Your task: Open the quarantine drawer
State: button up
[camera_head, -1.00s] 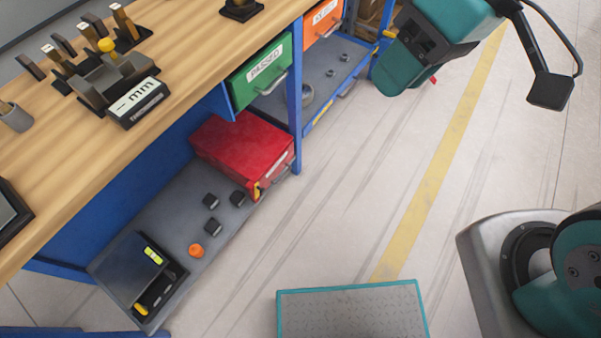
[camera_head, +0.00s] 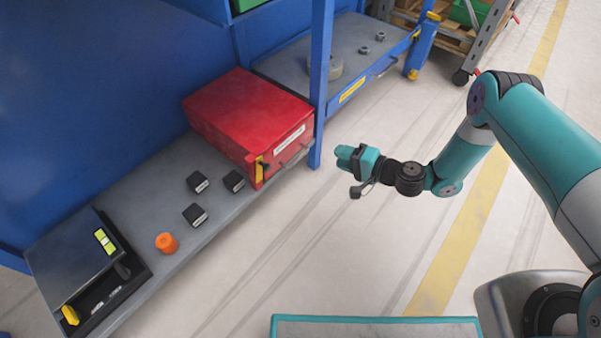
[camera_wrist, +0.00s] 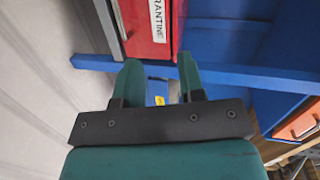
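The red quarantine drawer (camera_head: 240,105) sits shut on the lower grey shelf, left of a blue post. Its front has a white label (camera_head: 290,139), a grey bar handle (camera_head: 296,155) and a yellow piece (camera_head: 258,170) at the near corner. My gripper (camera_head: 345,157) is in the air to the right of the drawer front, apart from it. In the wrist view, the red front (camera_wrist: 145,32) with part of "QUARANTINE" and the handle (camera_wrist: 118,18) lie beyond my gripper (camera_wrist: 160,68). Its two fingers are apart with nothing held between them.
The blue post (camera_head: 319,90) stands right beside the drawer. Black blocks (camera_head: 197,182), an orange cylinder (camera_head: 166,243) and a black scale-like device (camera_head: 85,265) are on the shelf (camera_head: 135,200). The floor before the drawer is clear. A wheeled rack (camera_head: 475,40) stands behind.

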notch_tip(320, 180, down, 8)
jog(key=s+d+m+t+h+b, duration=0.1)
jog(key=s+d+m+t+b, duration=0.1)
jog(key=b, duration=1.5)
send_near(301, 155)
jog(key=f+x, duration=0.1)
jog(key=x, duration=0.8)
jog(key=shift+w+a+r, duration=0.1)
jog(key=shift+w+a, duration=0.1)
jog(key=shift+a, duration=0.25)
grip_shut()
